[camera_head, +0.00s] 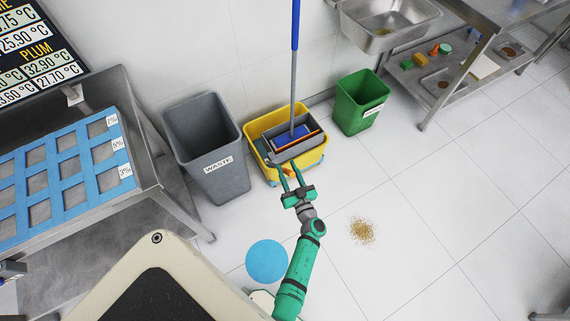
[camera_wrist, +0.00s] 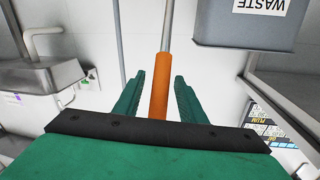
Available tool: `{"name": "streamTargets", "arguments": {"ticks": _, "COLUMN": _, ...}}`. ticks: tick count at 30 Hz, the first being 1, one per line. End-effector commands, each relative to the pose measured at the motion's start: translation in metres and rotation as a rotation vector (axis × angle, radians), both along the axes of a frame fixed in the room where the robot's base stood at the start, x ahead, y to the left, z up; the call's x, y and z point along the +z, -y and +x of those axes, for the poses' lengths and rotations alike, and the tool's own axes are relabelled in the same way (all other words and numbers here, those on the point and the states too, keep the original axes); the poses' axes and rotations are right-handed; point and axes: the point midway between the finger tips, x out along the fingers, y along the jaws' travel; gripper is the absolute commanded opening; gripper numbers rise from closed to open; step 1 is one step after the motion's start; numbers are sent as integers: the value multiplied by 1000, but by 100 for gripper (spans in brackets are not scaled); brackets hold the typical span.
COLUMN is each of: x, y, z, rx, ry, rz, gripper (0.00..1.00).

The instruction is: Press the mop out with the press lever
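The yellow mop bucket (camera_head: 254,125) stands on the floor by the wall with a grey press (camera_head: 300,150) on top. The mop (camera_head: 294,75) stands upright with its blue head in the press. The press lever shows in the wrist view as a grey rod with an orange grip (camera_wrist: 159,100). My gripper (camera_head: 287,167) reaches the front of the bucket. In the wrist view its green fingers (camera_wrist: 159,78) are apart on either side of the orange grip, with gaps visible on both sides. I cannot tell whether the grip lies fully between the fingertips in depth.
A grey waste bin (camera_head: 212,175) stands close left of the bucket, and a green bin (camera_head: 352,115) to its right. A blue disc (camera_head: 266,261) and brown crumbs (camera_head: 362,231) lie on the floor. A steel table (camera_head: 150,165) stands left. Floor at right is mostly clear.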

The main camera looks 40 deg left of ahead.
Motion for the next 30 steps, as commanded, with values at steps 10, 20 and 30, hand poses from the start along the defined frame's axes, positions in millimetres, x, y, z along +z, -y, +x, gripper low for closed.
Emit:
{"name": "streamTargets", "arguments": {"ticks": 10, "x": 0, "y": -21, "z": 13, "rx": 0, "ry": 1, "rz": -1, "gripper": 37}}
{"name": "streamTargets", "arguments": {"ticks": 20, "x": 0, "y": -21, "z": 13, "rx": 0, "ry": 1, "rz": -1, "gripper": 13}}
{"name": "streamTargets", "arguments": {"ticks": 30, "x": -6, "y": -23, "z": 7, "rx": 16, "ry": 1, "rz": 13, "gripper": 0}}
